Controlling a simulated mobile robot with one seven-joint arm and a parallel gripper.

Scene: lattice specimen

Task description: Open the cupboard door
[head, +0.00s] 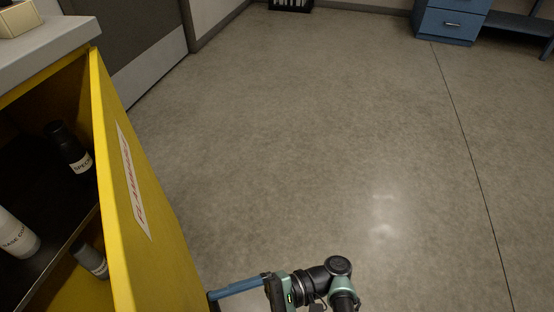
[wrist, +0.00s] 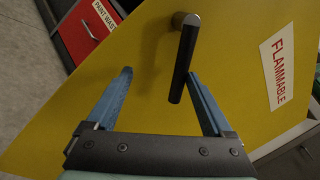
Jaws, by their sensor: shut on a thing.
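The yellow cupboard door (head: 150,225) stands open in the head view, swung out from the cupboard with its inside showing. It bears a white label with red lettering. In the wrist view the door's yellow face (wrist: 130,115) fills much of the picture, with a black bar handle (wrist: 184,60) on it. My gripper (wrist: 160,73) is at the handle, its blue fingers on either side and the bar closer to the right finger. In the head view my gripper (head: 212,295) is at the door's lower right edge; the handle is hidden there.
Inside the cupboard are a dark bottle (head: 68,150), a white bottle (head: 15,235) and a grey container (head: 91,261). A grey worktop (head: 50,50) lies above. The floor (head: 320,150) to the right is clear. A blue drawer unit (head: 449,22) stands far off.

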